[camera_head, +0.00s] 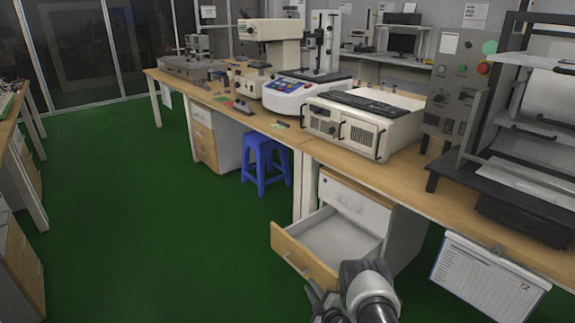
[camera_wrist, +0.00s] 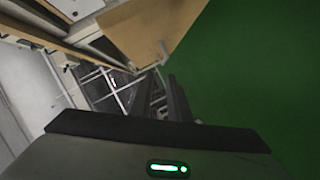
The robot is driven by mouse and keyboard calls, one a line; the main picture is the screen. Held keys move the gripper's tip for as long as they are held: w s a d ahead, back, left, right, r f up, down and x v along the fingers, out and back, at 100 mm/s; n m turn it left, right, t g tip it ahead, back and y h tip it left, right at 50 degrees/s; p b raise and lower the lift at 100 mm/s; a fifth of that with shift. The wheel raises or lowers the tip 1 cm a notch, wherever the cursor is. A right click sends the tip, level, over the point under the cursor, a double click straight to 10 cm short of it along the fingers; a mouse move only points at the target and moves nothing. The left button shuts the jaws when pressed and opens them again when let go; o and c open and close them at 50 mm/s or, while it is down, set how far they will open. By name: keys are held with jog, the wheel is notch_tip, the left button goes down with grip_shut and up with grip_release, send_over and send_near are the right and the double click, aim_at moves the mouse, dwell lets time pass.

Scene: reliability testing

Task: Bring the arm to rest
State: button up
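My arm comes up from the bottom edge of the head view, with my gripper (camera_head: 318,302) low and partly cut off by that edge. It is in front of a pulled-out drawer (camera_head: 340,235) with a wooden front, under the workbench. I see nothing held in it. In the wrist view, dark bars of my gripper (camera_wrist: 168,98) show near the middle, beside the wooden drawer front (camera_wrist: 155,30) and its handle. The gap between the fingers is not clear, and neither is whether they touch the drawer.
The workbench (camera_head: 285,132) carries a white instrument with a keyboard (camera_head: 365,103) on top and a grey control box (camera_head: 455,85). A blue stool (camera_head: 267,165) stands under it. A paper calendar (camera_head: 487,275) hangs at the right. The green floor (camera_head: 140,230) to the left is clear.

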jog(key=w+d+r+m+g+h, duration=0.1)
jog(key=w+d+r, duration=0.1)
jog(key=w+r, duration=0.5)
jog(key=w+d+r+m+h, duration=0.1)
jog(key=w+r+m, duration=0.1)
jog(key=r, duration=0.9)
notch_tip(320, 180, up, 19)
jog(key=s+d+m+g+h, duration=0.2)
jog(key=s+d+m+h, duration=0.1)
jog(key=m, duration=0.1)
jog(key=s+r+m+g, duration=0.3)
jog(key=s+r+m, duration=0.1)
jog(key=s+r, duration=1.3)
jog(key=s+a+m+g, duration=0.3)
jog(key=s+m, duration=0.1)
jog(key=s, duration=2.5)
notch_tip(320, 180, up, 28)
jog(key=p, duration=2.8)
jog(key=shift+r, duration=0.2)
jog(key=shift+w, duration=0.1)
